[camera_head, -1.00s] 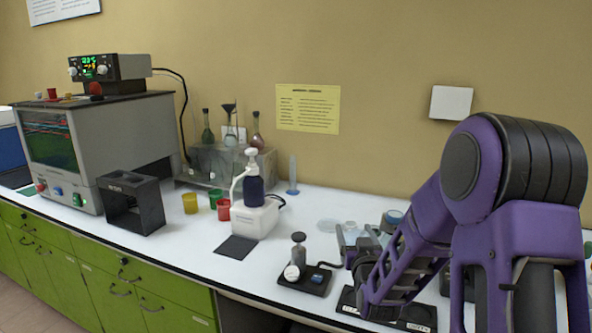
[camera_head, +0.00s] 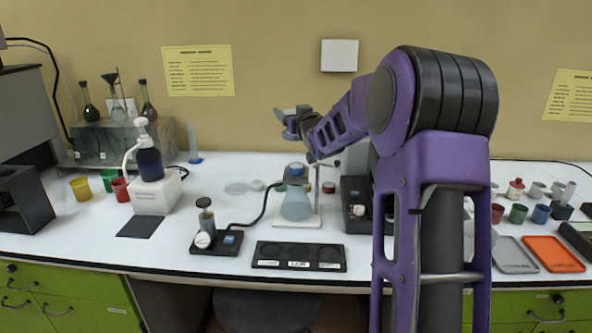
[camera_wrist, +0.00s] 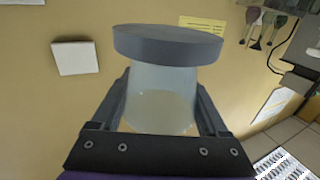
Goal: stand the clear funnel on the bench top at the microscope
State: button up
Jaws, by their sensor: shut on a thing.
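My gripper (camera_head: 292,122) is raised above the bench near the back wall. In the wrist view my gripper (camera_wrist: 160,115) is shut on a translucent, slightly tapering body with a thick grey-blue disc at one end. I take this for the clear funnel (camera_wrist: 160,85); its far end is not clear. In the head view the clear funnel (camera_head: 283,114) is small and partly hidden by the jaws. A grey and black instrument (camera_head: 355,195), possibly the microscope, stands on the bench below my arm and is largely hidden by it.
A pale blue conical vessel (camera_head: 297,203) stands on a white base under my gripper. A black tray (camera_head: 298,257) and a small black device (camera_head: 210,238) lie in front. The white bench top (camera_head: 70,225) has bare room at the left front. Trays and cups stand at right.

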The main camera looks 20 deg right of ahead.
jog(key=shift+w+d+r, duration=0.1)
jog(key=shift+d+r, duration=0.15)
notch_tip(320, 180, down, 10)
jog(key=shift+r+b, duration=0.2)
jog(key=shift+b, duration=0.55)
jog(key=shift+f, duration=0.1)
jog(key=shift+f, duration=0.15)
jog(key=o, duration=1.2)
jog(key=shift+o, duration=0.2)
jog(key=shift+r+p, duration=0.2)
jog(key=shift+p, duration=0.25)
